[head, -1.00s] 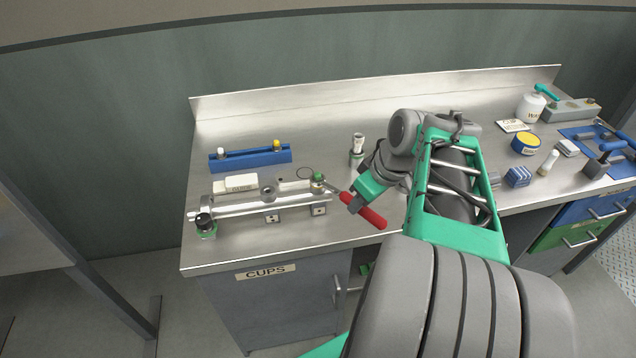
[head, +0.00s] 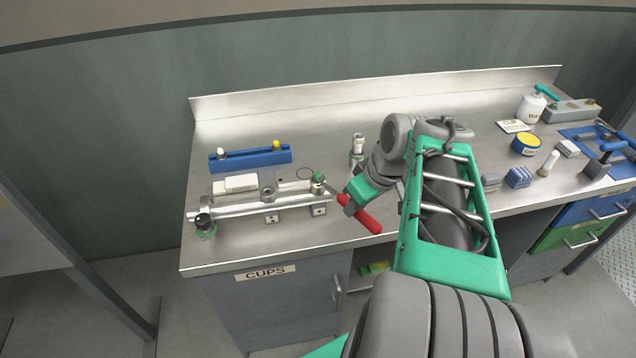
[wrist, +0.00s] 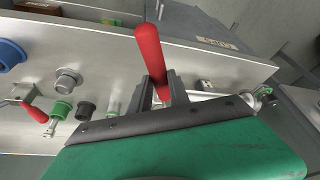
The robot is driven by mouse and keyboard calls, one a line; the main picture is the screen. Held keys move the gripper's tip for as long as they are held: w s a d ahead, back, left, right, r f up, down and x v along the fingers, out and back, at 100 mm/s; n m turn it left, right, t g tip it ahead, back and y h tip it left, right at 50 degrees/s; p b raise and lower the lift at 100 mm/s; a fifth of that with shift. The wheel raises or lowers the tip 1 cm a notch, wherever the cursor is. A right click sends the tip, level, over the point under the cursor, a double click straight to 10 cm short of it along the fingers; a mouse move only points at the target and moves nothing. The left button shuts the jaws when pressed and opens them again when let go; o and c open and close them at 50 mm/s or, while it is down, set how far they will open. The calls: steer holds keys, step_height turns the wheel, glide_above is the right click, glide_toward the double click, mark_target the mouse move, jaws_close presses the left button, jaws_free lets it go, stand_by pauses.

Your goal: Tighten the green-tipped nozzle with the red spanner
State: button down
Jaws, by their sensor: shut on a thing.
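My gripper (head: 351,202) is shut on the red spanner (head: 366,220), whose red handle sticks out past the fingers toward the front edge of the bench. In the wrist view the red handle (wrist: 150,52) rises between the two fingers (wrist: 163,97). The spanner's metal shaft runs up and left to the green-tipped nozzle (head: 318,177) at the right end of the metal rail. The spanner's head is at the nozzle, but I cannot tell how well it sits on it. A small green-tipped fitting also shows at right in the wrist view (wrist: 266,92).
The metal rail (head: 255,209) has a black-knobbed fitting (head: 204,222) at its left end. A blue rack (head: 250,158) and a white block (head: 240,183) lie behind it. A small upright cylinder (head: 358,145) stands behind my gripper. The bench front left is clear.

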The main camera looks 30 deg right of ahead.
steer(key=shift+a+m, duration=0.5)
steer(key=shift+a, duration=0.2)
steer(key=shift+w+d+n+y, duration=0.15)
steer(key=shift+w+d+n, duration=0.05)
steer(key=shift+d+n, duration=0.55)
steer(key=shift+w+d+n+y, duration=0.15)
steer(key=shift+d+n, duration=0.5)
steer(key=shift+d, duration=0.2)
stand_by(1.0)
steer(key=c, duration=1.7)
jaws_free()
steer(key=shift+c, duration=0.2)
jaws_close()
jaws_free()
jaws_close()
